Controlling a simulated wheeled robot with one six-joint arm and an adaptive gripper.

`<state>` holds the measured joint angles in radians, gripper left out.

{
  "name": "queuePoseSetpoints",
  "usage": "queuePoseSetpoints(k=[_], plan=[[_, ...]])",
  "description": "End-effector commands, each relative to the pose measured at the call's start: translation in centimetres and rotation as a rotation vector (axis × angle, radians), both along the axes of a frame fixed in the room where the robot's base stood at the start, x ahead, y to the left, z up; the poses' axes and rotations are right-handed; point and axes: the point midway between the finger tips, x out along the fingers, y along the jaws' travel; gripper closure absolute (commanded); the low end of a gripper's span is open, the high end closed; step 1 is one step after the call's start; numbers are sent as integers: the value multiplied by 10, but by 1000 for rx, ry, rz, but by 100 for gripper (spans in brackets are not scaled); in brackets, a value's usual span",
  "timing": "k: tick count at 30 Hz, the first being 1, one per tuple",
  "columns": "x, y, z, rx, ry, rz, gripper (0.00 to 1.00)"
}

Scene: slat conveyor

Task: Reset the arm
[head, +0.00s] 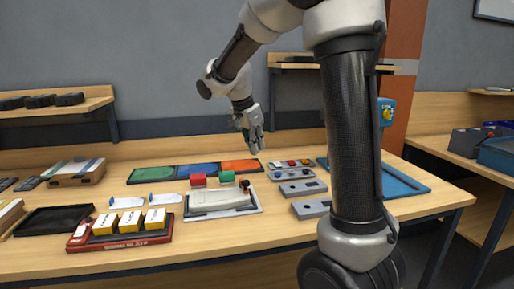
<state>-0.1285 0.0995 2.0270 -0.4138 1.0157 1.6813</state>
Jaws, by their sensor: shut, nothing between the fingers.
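My arm rises at the right of the head view and bends over to the left. My gripper (257,147) hangs above the back part of the wooden table (270,247), with its fingers pointing down. It is shut and holds nothing. It is apart from the things on the table, above the orange mat and the grey control panels.
Below lie green (152,174), blue (198,169) and orange (241,166) mats, a grey plate (221,201) with red and green blocks near it, and grey control panels (302,187). A red tray (118,240) holds yellow-and-white boxes. A blue tray (403,183) lies right.

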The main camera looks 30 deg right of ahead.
Motion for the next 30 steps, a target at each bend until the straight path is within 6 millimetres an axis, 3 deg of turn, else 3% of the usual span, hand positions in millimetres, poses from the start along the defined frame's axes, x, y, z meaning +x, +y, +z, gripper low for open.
queuePoseSetpoints(k=[10,14,16,18,23,27,30], plan=[[0,0,0,-4,16,45,100],[-2,2,-4,-6,91,245,100],[-14,6,-17,8,169,404,100],[-33,10,-26,33,241,576,100],[-99,16,-22,94,304,970,100],[-167,20,-13,110,258,1258,100],[-207,22,-9,93,189,1368,100]])
